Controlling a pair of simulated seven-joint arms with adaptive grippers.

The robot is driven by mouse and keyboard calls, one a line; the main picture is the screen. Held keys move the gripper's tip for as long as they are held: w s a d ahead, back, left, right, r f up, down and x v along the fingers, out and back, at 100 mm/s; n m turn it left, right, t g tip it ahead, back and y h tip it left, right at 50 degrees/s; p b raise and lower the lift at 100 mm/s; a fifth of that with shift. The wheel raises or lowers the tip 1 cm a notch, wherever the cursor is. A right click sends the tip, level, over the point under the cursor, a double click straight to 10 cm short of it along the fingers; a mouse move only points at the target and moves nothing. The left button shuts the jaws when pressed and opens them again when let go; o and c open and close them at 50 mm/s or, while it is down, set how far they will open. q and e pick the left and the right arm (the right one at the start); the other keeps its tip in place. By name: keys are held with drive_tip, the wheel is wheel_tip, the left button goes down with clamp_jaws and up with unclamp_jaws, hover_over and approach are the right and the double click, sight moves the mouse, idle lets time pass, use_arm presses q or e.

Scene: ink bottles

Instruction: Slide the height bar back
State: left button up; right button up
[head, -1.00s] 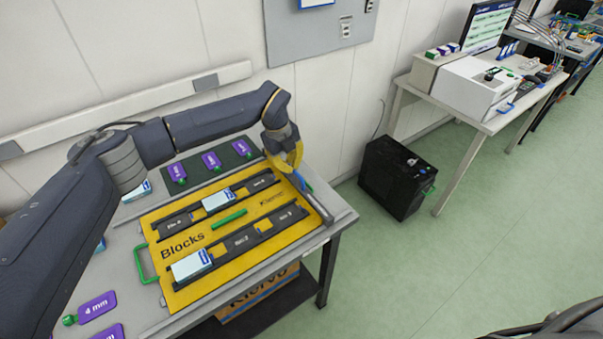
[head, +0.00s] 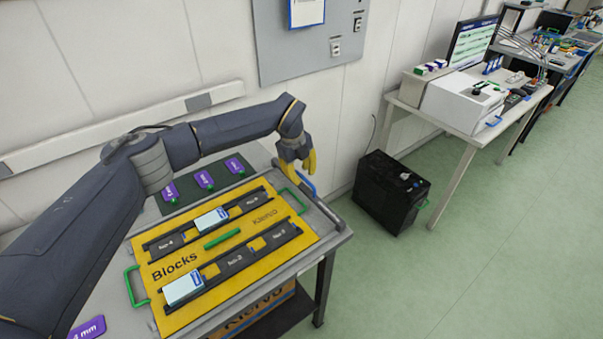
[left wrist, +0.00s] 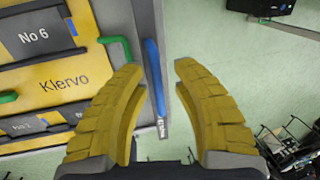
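The height bar (head: 305,183) shows as a blue handle at the right end of the bench, beside the yellow Blocks board (head: 186,304). In the left wrist view the blue bar (left wrist: 154,72) runs along the board's side, with a small label at its near end, partly unreadable. My left gripper (head: 301,170) is above that end of the bench, fingers pointing down. In the left wrist view the gripper (left wrist: 157,66) is open and empty, with the bar seen between its yellow fingers. Whether the fingers are down at the bar's height is unclear. My right gripper is out of view.
The board has green handles (head: 130,285) and several dark blocks in two rails, with two white-blue boxes (head: 183,288) on them. Purple tags (head: 204,180) lie behind it. The wall is close behind the bench. A black case (head: 391,192) stands on the floor at right.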

use_arm(q)
drive_tip(key=shift+s+a+r, duration=0.2)
drive_tip(key=shift+a+r, duration=0.15)
drive_tip(key=shift+r, duration=1.65)
drive_tip(key=shift+s+a+r, duration=0.2)
drive_tip(key=shift+a+r, duration=0.1)
drive_tip(key=shift+r, duration=1.65)
drive_tip(key=shift+s+a+r, duration=0.2)
drive_tip(key=shift+a+r, duration=0.15)
drive_tip(key=shift+r, duration=1.65)
